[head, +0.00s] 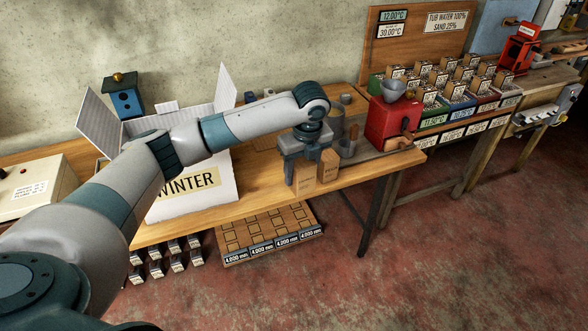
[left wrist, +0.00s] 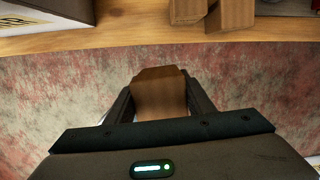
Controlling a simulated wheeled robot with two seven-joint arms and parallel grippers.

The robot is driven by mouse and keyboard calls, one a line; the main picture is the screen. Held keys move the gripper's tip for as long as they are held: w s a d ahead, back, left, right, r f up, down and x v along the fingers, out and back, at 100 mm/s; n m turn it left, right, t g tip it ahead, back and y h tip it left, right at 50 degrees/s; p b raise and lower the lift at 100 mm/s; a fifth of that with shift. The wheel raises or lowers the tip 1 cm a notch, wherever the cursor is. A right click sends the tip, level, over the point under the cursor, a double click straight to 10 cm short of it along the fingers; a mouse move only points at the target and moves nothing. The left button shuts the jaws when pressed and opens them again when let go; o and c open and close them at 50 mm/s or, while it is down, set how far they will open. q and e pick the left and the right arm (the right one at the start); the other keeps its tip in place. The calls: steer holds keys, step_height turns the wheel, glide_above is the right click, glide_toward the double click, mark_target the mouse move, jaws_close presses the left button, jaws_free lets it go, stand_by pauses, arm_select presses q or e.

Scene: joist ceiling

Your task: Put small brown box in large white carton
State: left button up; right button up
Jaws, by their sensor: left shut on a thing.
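The large white carton (head: 215,195) stands on the workbench with its flaps up and open, a WINTER label on its front. My left arm crosses in front of it. My left gripper (head: 304,163) points down, right of the carton, shut on a small brown box (head: 303,177). In the left wrist view the held brown box (left wrist: 160,92) sits between the fingers, with floor behind it. Another brown box (head: 329,166) stands close to its right near the bench's front edge. In the left wrist view, brown blocks (left wrist: 231,14) show on the bench edge. My right gripper is not visible.
The wooden bench (head: 250,207) has a red grinder (head: 390,122) with a grey funnel at its right. A blue birdhouse (head: 124,102) stands behind the carton and a pale control box (head: 30,190) at the left.

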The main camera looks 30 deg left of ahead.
arm_select(q)
steer(key=s+d+r+n+g, duration=0.1)
steer(key=s+d+r+n, duration=0.1)
steer(key=s+d+n, duration=0.35)
steer(key=s+d+r+n+g, duration=0.1)
steer(key=s+d+r+n, duration=0.1)
steer(key=d+n, duration=0.65)
steer(key=s+d+r+n+h, duration=0.1)
steer(key=s+d+r+n, duration=0.1)
steer(key=s+d+n, duration=0.6)
steer(key=shift+s+d+r+n+g, duration=0.3)
steer(key=shift+s+n+g, duration=0.1)
steer(key=shift+s+n, duration=1.3)
